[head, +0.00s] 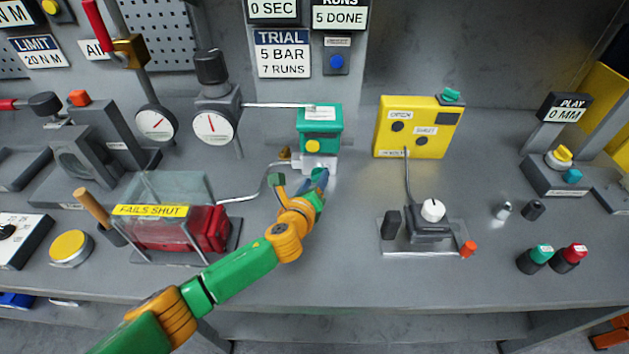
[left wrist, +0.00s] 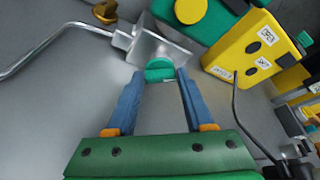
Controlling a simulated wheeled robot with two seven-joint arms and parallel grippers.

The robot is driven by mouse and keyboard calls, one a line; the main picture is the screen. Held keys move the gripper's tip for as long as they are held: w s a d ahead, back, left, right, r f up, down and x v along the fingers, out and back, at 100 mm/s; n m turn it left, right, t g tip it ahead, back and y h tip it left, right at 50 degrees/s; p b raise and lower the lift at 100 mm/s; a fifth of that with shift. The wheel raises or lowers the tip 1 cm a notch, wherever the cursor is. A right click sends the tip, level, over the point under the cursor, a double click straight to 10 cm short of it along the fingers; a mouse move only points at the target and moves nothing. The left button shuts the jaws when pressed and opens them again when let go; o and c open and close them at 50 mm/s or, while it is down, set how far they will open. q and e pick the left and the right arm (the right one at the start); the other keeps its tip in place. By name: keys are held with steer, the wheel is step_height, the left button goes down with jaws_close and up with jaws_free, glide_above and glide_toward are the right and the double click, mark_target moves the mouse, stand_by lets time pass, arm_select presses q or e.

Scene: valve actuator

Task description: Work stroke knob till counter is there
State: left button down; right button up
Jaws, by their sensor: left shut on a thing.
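My left gripper (head: 319,180) reaches in from the left to the front of a small metal block below a teal box with a yellow button (head: 313,146). In the left wrist view its blue fingers stand either side of a teal knob (left wrist: 160,69), which I take as the stroke knob, and are shut on it. The knob sits on the metal block (left wrist: 158,47). In the head view the fingers mostly hide the knob. The counter (head: 339,17) reads "RUNS 5 DONE". The plate (head: 283,54) below reads "TRIAL 5 BAR 7 RUNS". My right gripper is out of view.
A clear-covered red actuator (head: 207,229) marked "FAILS SHUT" stands left of my arm. A yellow box (head: 410,127) with "OPEN" and "SHUT" labels stands to the right. A bent metal tube (head: 240,198) runs left from the block. Bench space around my gripper's right is clear.

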arm_select(q)
steer(key=shift+c, duration=1.4)
jaws_free()
steer(key=shift+w+f, duration=0.1)
steer(key=p+v, duration=0.1)
steer(key=v, duration=0.6)
